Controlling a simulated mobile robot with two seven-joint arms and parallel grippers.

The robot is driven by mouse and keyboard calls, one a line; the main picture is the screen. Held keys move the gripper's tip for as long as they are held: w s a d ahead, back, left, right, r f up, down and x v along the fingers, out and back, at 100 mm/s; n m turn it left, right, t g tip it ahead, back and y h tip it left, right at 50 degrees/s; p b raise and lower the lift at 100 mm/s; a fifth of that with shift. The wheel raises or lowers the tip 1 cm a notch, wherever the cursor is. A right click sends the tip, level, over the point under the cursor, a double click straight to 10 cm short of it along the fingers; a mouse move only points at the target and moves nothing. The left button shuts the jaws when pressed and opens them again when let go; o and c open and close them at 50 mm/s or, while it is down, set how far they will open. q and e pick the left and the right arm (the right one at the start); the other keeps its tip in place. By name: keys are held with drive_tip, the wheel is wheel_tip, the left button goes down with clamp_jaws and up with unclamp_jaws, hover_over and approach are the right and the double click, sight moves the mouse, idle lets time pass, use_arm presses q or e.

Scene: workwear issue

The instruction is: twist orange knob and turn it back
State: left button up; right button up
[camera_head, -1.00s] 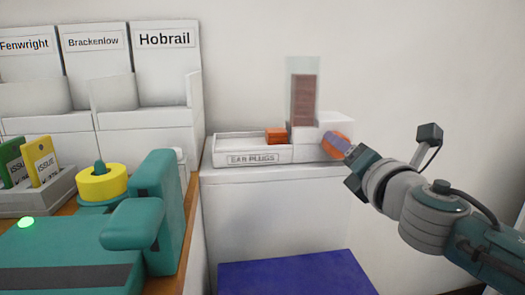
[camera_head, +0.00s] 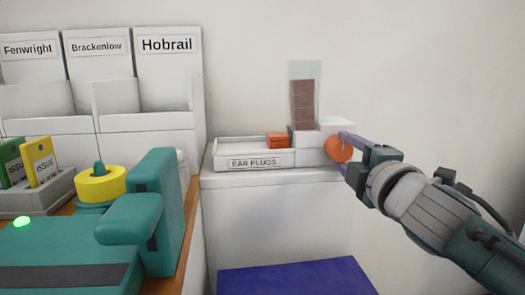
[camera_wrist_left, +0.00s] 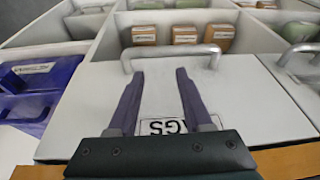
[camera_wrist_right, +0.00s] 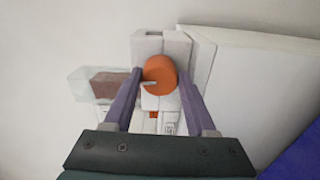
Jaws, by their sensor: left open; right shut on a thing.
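The orange knob (camera_head: 338,149) is on the right side of the white ear-plug dispenser (camera_head: 310,148). In the right wrist view the knob (camera_wrist_right: 160,68) shows a pale pointer mark toward the left. My right gripper (camera_head: 343,152) has one purple finger above the knob and one below in the head view, shut on it. The clear column (camera_head: 305,95) of the dispenser holds stacked brown packs. An orange pack (camera_head: 277,140) lies in the tray (camera_head: 225,153) labelled EAR PLUGS. My left gripper (camera_wrist_left: 158,75) is open and empty before a white drawer front with a handle.
A blue box (camera_head: 295,278) stands below the white dispenser stand (camera_head: 270,215). On the left are a teal device (camera_head: 65,255), a yellow ring (camera_head: 100,185) and a holder of tags. White bins (camera_head: 165,90) with name labels stand behind. The wall on the right is clear.

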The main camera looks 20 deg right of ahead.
drive_tip(key=shift+m, duration=0.6)
use_arm(q)
drive_tip(key=shift+d, duration=0.1)
use_arm(e)
drive_tip(key=o, duration=1.4)
drive_tip(key=shift+f, duration=0.1)
